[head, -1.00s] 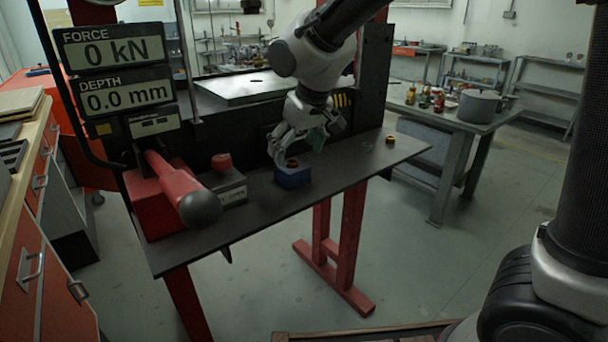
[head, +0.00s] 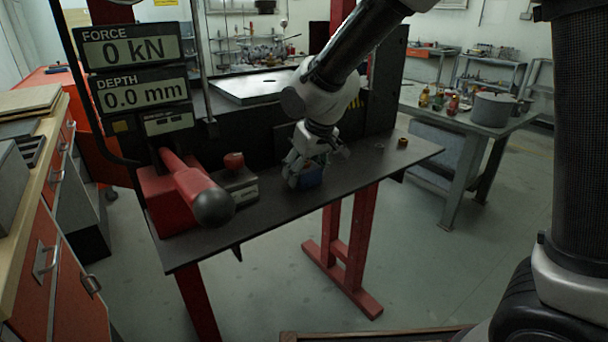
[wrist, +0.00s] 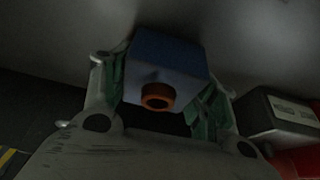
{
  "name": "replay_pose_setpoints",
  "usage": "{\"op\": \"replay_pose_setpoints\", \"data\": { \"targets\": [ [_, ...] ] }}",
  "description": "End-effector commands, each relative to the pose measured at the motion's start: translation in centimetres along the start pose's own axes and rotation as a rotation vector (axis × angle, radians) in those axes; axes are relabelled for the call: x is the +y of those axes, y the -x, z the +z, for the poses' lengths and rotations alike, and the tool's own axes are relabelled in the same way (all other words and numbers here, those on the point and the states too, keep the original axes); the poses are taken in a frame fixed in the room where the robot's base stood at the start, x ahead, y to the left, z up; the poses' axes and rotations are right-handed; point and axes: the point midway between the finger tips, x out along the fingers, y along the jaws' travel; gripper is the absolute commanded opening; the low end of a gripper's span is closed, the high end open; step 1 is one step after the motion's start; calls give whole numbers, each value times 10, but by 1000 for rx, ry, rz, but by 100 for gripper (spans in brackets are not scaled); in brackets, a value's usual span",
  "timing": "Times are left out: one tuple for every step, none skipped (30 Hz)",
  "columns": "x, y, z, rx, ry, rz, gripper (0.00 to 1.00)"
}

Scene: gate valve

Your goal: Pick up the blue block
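The blue block (head: 313,178) sits on the dark bench plate, partly hidden by my gripper in the head view. In the wrist view the blue block (wrist: 165,62) lies between the two fingers, with an orange-brown ring (wrist: 157,97) on the face towards the camera. My gripper (head: 303,176) points down at the block. In the wrist view my gripper (wrist: 163,80) has its green-padded fingers spread, one on each side of the block. The pads are close to its sides; whether they touch it is not clear.
A red lever with a dark ball knob (head: 213,207) and a grey box with a red knob (head: 236,185) stand left of the block. A small brass-coloured ring (head: 402,143) lies at the right. The plate's front right is clear.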

Motion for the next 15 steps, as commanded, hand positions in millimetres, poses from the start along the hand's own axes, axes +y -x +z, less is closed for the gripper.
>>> {"op": "replay_pose_setpoints", "data": {
  "targets": [
    [0, 0, 0, 0, 0, 0, 37],
    [0, 0, 0, 0, 0, 0, 31],
    [0, 0, 0, 0, 0, 0, 24],
    [0, 0, 0, 0, 0, 0, 18],
    [0, 0, 0, 0, 0, 0, 13],
    [0, 0, 0, 0, 0, 0, 6],
    [0, 0, 0, 0, 0, 0, 0],
    [0, 0, 0, 0, 0, 0, 0],
    [0, 1, -2, 5, 0, -1, 0],
    [0, 1, -2, 5, 0, -1, 0],
    [0, 1, -2, 5, 0, -1, 0],
    [0, 1, -2, 5, 0, -1, 0],
    [0, 1, -2, 5, 0, -1, 0],
    [0, 1, -2, 5, 0, -1, 0],
    [0, 2, -2, 5, 0, -1, 0]
  ]
}}
